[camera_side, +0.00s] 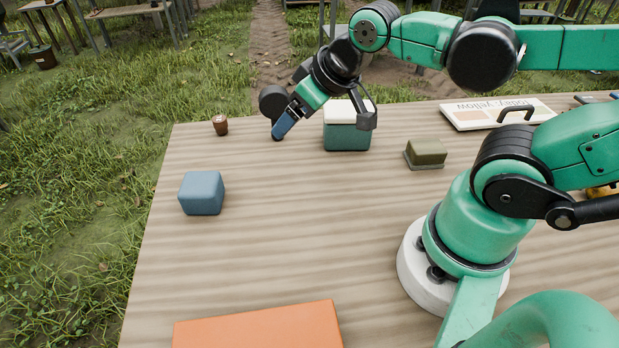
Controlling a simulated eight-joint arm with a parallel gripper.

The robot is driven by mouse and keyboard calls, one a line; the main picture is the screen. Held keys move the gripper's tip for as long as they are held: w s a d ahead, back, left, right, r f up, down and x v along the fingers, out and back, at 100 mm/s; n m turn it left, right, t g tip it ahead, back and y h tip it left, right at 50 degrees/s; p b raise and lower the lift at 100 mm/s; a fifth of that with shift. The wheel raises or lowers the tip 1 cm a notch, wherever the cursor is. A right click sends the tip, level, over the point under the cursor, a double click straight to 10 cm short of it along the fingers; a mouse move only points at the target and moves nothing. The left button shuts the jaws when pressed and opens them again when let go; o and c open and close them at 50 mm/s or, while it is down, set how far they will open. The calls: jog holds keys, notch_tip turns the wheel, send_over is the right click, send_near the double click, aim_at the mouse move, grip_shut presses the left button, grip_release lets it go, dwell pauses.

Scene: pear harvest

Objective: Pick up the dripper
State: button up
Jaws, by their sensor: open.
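A small brown cup-shaped thing (220,126) stands near the far left corner of the table. It may be the dripper, but it is too small to tell for sure. My gripper (284,124) is open, with a blue fingertip pointing down and left. It shows to the right of the brown thing, apart from it, with nothing seen between its fingers. The far finger is not clearly visible.
A teal box with a white lid (347,133) shows just right of my gripper, partly covered by it. A blue block (202,193), an olive block (427,152), an orange box (262,330) and a sign (470,117) also lie on the table (270,250). The middle is clear.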

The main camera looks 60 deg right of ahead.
jog(key=w+d+n+h, duration=0.1)
jog(key=w+n+h, duration=0.1)
jog(key=w+n, duration=0.4)
jog(key=n+t+h, duration=0.2)
jog(key=n+h, duration=0.2)
jog(key=n, duration=1)
send_over(220, 126)
jog(key=s+a, duration=0.1)
jog(key=s, duration=0.4)
notch_tip(220, 126, down, 6)
jog(key=f+n, duration=0.2)
jog(key=w+f+n+t+h, duration=0.1)
jog(key=f+n, duration=0.1)
jog(key=n, duration=0.1)
jog(key=w+a+f+n, duration=0.1)
jog(key=f+n, duration=0.1)
jog(key=shift+n+t, duration=0.4)
jog(key=shift+w+d+f+h, duration=0.2)
jog(key=shift+w+h, duration=0.05)
jog(key=shift+h, duration=0.05)
jog(key=x, duration=0.5)
grip_shut()
